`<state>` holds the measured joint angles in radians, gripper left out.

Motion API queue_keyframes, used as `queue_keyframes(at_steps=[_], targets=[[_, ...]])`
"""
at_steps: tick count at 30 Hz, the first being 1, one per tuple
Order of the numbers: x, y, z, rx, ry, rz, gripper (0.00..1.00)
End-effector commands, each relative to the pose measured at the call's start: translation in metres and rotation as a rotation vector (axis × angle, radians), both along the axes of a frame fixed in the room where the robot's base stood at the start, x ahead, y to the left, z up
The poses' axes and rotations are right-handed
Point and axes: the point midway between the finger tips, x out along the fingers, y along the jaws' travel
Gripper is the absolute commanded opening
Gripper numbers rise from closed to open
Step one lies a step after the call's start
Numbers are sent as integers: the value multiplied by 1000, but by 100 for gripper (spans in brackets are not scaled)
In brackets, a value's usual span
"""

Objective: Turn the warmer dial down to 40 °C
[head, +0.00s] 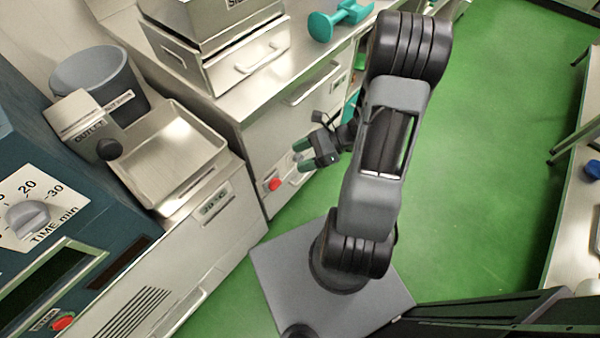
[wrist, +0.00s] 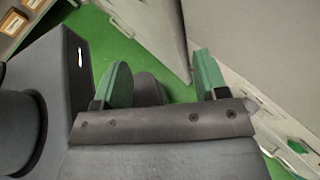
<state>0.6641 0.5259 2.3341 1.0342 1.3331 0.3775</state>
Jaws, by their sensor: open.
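I cannot make out a dial marked for the warmer or a 40 °C mark in either view. A red knob or button (head: 273,184) sits low on the front of the steel cabinet (head: 248,145). My gripper (head: 303,153), with green fingertips, is open in front of that cabinet, above and to the right of the red knob and apart from it. In the wrist view my open gripper (wrist: 163,80) has green floor and a pale panel beyond it. A dark grey rounded shape (wrist: 150,88) shows between the fingers; I cannot tell what it is.
A grey dial marked TIME min (head: 28,217) is on the blue machine at left. A steel tray (head: 170,155) and a grey bin (head: 98,80) stand nearby. A teal dumbbell-shaped object (head: 338,18) lies on the counter. Green floor (head: 480,150) is clear at right.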

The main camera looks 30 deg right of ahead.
Motion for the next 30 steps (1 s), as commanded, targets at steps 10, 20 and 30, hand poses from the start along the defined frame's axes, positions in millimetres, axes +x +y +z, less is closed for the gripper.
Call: queue_keyframes(at_steps=[10,20,30], targets=[[8,-80,-180,583,311,-764,66],[2,-106,-235,772,377,-1013,66],[50,-83,-237,776,378,-1015,66]])
